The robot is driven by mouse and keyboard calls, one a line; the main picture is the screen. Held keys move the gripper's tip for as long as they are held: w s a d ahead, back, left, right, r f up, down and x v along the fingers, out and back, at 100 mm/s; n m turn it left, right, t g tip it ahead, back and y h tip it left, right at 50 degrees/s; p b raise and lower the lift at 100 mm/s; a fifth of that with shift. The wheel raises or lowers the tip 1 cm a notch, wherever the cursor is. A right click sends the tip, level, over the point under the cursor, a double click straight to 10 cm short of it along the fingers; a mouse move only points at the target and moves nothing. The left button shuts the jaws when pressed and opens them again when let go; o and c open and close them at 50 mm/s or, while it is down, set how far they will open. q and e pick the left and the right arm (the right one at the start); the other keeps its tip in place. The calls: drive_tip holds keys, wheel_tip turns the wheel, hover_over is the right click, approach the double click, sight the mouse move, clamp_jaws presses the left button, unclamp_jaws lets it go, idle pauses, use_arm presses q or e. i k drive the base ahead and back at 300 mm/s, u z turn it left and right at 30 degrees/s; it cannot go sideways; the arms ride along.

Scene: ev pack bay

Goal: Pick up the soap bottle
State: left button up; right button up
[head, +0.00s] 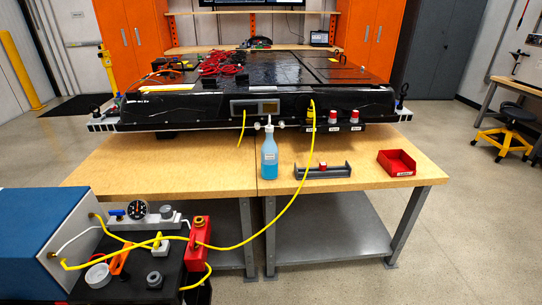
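The soap bottle (269,154) is a clear bottle with blue liquid and a white pump top. It stands upright on the wooden workbench (190,178), near the front edge and around the middle. A yellow cable passes to its right and then crosses low in front of the bench. Neither of my grippers shows in the head view.
A black battery pack (180,107) fills the back of the bench. A grey tray (323,171) and a red bin (397,162) sit right of the bottle. A cart (120,275) with a blue box (38,243) and a red device (200,231) stands front left.

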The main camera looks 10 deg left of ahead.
sight(269, 150)
drive_tip(key=i, duration=0.85)
drive_tip(key=z, duration=0.1)
